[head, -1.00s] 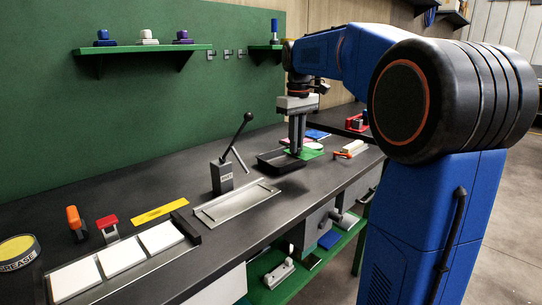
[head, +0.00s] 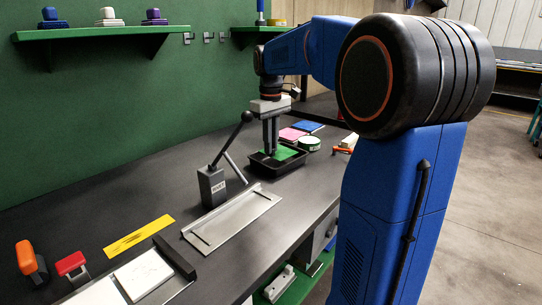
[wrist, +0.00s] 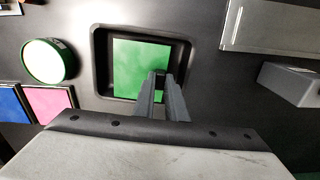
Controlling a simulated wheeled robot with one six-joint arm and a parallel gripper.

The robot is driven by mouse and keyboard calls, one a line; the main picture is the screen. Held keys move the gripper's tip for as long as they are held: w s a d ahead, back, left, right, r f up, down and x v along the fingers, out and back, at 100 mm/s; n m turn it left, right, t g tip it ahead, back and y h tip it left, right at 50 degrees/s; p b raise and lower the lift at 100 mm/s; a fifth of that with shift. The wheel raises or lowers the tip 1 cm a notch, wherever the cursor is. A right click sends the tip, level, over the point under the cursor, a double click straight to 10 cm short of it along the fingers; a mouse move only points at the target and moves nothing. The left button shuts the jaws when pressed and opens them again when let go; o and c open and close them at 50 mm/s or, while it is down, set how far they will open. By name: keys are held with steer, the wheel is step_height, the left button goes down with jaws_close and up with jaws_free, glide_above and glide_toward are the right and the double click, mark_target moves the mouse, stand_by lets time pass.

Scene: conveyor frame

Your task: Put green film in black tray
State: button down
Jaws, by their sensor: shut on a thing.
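The green film (head: 284,152) is a flat bright green square. My gripper (head: 271,152) is shut on one edge of it, with the fingers pointing down. The black tray (head: 263,172) is a shallow rectangular tray with raised walls, on the dark bench. In the wrist view the film (wrist: 138,62) lies within the outline of the tray (wrist: 103,45), and the gripper tips (wrist: 160,76) are at the film's near right edge. Whether the film touches the tray floor I cannot tell.
A green round tin (wrist: 46,60) stands beside the tray, near a pink square (wrist: 47,102) and a blue square (wrist: 12,104). A grey lever press (head: 212,186) and a metal plate (head: 232,222) stand on the near side. Bench between press and tray is clear.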

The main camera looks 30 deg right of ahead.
steer(key=shift+f, duration=2.05)
steer(key=c, duration=1.8)
jaws_free()
steer(key=shift+f, duration=0.1)
step_height(320, 180, up, 12)
steer(key=shift+r, duration=0.15)
steer(key=shift+s, duration=0.15)
